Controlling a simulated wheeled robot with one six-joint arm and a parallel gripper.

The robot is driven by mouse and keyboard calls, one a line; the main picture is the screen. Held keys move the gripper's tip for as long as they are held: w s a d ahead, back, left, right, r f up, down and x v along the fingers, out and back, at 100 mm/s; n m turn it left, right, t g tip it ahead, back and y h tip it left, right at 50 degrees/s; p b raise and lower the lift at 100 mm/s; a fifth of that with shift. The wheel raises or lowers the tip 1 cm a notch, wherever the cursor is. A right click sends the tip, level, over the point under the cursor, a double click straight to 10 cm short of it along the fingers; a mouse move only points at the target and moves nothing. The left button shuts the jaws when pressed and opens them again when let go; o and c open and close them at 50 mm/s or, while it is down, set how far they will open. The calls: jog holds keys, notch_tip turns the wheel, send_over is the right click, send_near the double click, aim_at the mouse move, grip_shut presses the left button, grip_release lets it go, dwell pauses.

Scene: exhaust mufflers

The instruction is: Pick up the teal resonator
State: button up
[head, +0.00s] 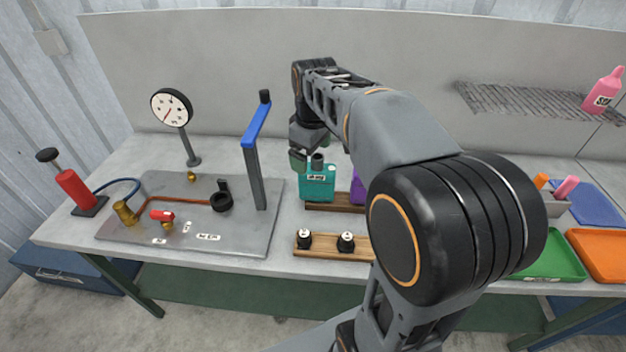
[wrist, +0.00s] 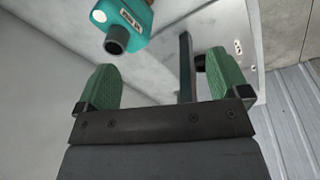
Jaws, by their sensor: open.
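The teal resonator (head: 317,183) stands upright on a wooden rack (head: 335,207) in the middle of the bench, with a dark pipe stub on top and a white label on its front. My gripper (head: 305,158) is above it and slightly to its left in the head view. In the wrist view the resonator (wrist: 125,22) shows at the top left, its dark stub pointing down the picture. The two green finger pads of my gripper (wrist: 165,82) are wide apart with nothing between them. The resonator lies beyond the fingertips, apart from them.
A purple canister (head: 357,188) stands right of the resonator, partly behind my arm. A metal plate (head: 170,235) with a gauge and a blue-handled lever (head: 256,125) is on the left. A wooden block (head: 325,252) with black-and-white knobs is in front. A green tray (head: 553,262) is on the right.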

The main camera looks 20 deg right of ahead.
aim_at(317, 164)
jog(key=w+d+n+g, duration=0.2)
jog(key=w+d+n, duration=0.3)
jog(key=w, duration=0.3)
jog(key=f, duration=0.5)
jog(key=shift+w+d+f, duration=0.25)
jog(key=shift+w+f, duration=0.05)
jog(key=shift+f, duration=0.05)
jog(key=shift+s+f+p, duration=0.15)
jog(key=shift+f+p, duration=0.45)
jog(key=shift+f, duration=2.8)
jog(key=c, duration=0.9)
jog(key=shift+c, duration=0.3)
jog(key=shift+r, duration=0.15)
